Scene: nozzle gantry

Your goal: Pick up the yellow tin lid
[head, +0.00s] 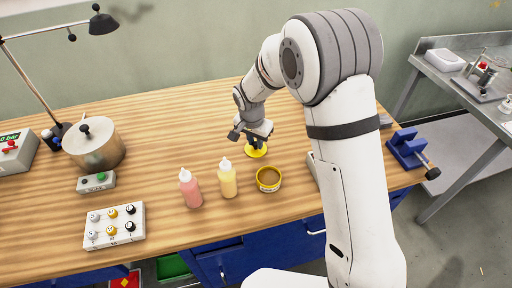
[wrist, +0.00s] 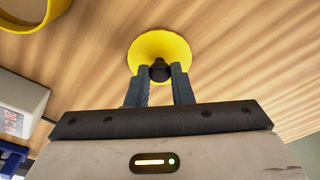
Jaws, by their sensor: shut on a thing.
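The yellow tin lid (wrist: 160,47) is a round yellow disc with a dark knob (wrist: 160,70) in its middle. In the head view the lid (head: 257,152) is at or just above the wooden table, below my arm. My gripper (wrist: 163,72) is shut on the knob, one finger on each side. In the head view my gripper (head: 256,142) is small and partly hides the lid. I cannot tell whether the lid touches the table. An open yellow tin (head: 268,180) with brown contents stands to the front right of the lid; its rim (wrist: 42,24) shows at the wrist view's upper left.
A yellow bottle (head: 227,180) and a pink bottle (head: 190,190) stand left of the tin. A metal pot (head: 95,146), a lamp (head: 62,130) and a button box (head: 114,226) are at the left. A blue vise (head: 406,148) is at the right edge. Table between pot and gripper is clear.

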